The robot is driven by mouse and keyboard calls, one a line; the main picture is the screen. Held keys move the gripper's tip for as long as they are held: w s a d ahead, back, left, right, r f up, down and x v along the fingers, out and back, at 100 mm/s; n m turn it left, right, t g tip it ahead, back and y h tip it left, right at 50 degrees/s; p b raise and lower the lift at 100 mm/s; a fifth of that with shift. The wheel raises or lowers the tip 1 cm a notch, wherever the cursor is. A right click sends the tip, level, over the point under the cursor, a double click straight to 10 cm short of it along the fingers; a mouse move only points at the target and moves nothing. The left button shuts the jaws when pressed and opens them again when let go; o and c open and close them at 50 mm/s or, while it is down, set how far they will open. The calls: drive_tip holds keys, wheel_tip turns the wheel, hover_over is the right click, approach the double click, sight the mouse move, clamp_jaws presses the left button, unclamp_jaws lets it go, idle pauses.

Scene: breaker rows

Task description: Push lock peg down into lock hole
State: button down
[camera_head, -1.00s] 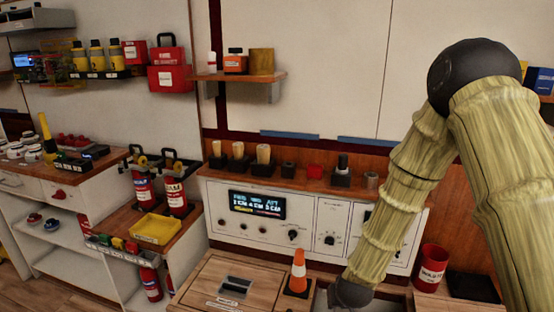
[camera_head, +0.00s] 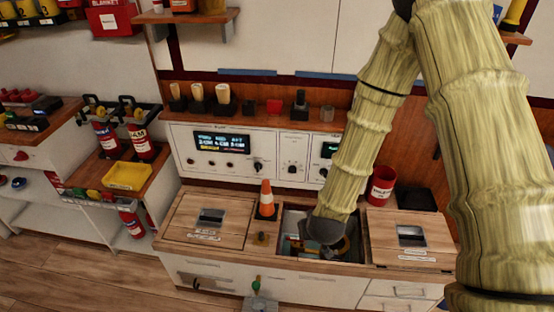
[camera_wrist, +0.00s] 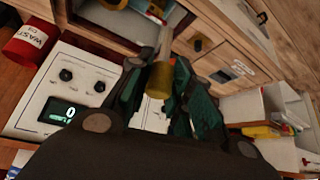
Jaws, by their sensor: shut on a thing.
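My gripper (camera_wrist: 164,68) has dark green fingers, shut around a short brass cylinder that looks like the lock peg (camera_wrist: 159,82) in the wrist view. In the head view, the dark end of my arm hangs over the open grey bin (camera_head: 287,218) in the counter and hides the fingers and the peg. I cannot make out the lock hole for certain.
An orange cone (camera_head: 267,200) stands behind the brass fitting. Wooden lids with metal handles lie left (camera_head: 190,222) and right (camera_head: 385,243) of the bin. A green-topped piece (camera_head: 257,285) is in front.

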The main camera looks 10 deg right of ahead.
drive_tip(key=shift+w+f+b, duration=0.25)
drive_tip(key=shift+f+b, duration=0.3)
drive_tip(key=shift+b, duration=0.05)
drive_tip(key=w+d+f+n+y+b, duration=0.1)
drive_tip(key=w+d+f+n+b, duration=0.1)
drive_tip(key=w+f+b, duration=0.7)
drive_tip(key=w+d+f+n+y+b, duration=0.2)
drive_tip(key=w+f+b, duration=0.7)
drive_tip(key=b, duration=1.4)
drive_tip(key=shift+d+f+n+g+b, duration=0.35)
drive_tip(key=shift+f+n, duration=0.55)
drive_tip(key=shift+f, duration=1.9)
drive_tip(key=shift+r+p, duration=0.1)
drive_tip(key=shift+p, duration=0.4)
wheel_tip(320, 180, down, 6)
drive_tip(key=b, duration=0.2)
drive_tip(key=shift+p, duration=1.15)
drive_tip(key=shift+f, duration=0.7)
